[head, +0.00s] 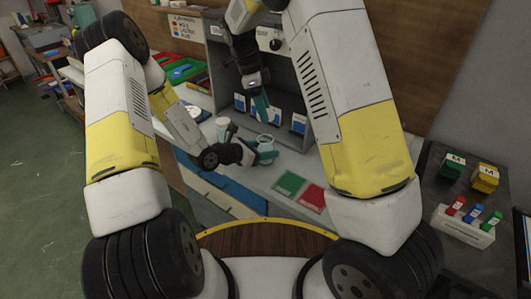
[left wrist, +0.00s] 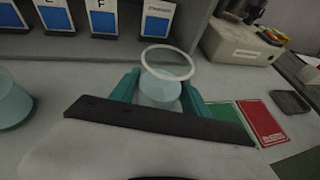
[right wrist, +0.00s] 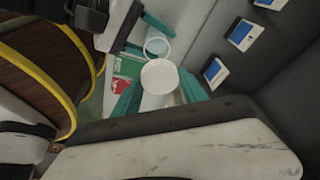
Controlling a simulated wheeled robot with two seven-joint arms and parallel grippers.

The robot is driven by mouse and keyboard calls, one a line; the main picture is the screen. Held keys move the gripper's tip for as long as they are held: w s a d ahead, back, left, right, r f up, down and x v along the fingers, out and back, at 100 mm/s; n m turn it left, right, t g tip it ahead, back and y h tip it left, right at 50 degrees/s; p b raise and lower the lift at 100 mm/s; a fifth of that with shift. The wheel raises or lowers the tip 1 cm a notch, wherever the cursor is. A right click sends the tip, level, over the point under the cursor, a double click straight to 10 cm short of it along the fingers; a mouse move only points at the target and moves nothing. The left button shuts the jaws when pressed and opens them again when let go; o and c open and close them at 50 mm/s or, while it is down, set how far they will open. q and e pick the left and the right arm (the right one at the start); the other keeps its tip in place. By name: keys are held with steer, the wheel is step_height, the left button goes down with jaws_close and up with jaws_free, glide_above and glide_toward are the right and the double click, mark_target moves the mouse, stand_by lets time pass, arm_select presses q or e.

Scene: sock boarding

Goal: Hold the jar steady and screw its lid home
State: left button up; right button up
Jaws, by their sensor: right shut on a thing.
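The clear, pale jar (head: 265,143) stands upright on the light bench, its mouth open and uncovered. My left gripper (head: 264,154) is at it, with one teal finger on each side. In the left wrist view the jar (left wrist: 163,75) sits between those fingers (left wrist: 160,98); whether they press on it is unclear. My right gripper (head: 260,106) is above the jar and is shut on the round white lid (right wrist: 160,76). In the right wrist view the lid is between the teal fingers and the jar (right wrist: 158,47) shows apart, past its edge.
Another pale cup (head: 222,124) stands left of the jar. A green mat (head: 290,184) and a red mat (head: 313,197) lie to the right. A grey rack with blue-and-white cards (head: 298,124) stands close behind. Coloured trays (head: 183,70) are at the back left.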

arm_select(q)
jaws_close()
arm_select(e)
steer(key=shift+f, duration=2.45)
steer(key=shift+f, duration=0.15)
steer(key=shift+f, duration=0.75)
steer(key=shift+f, duration=0.6)
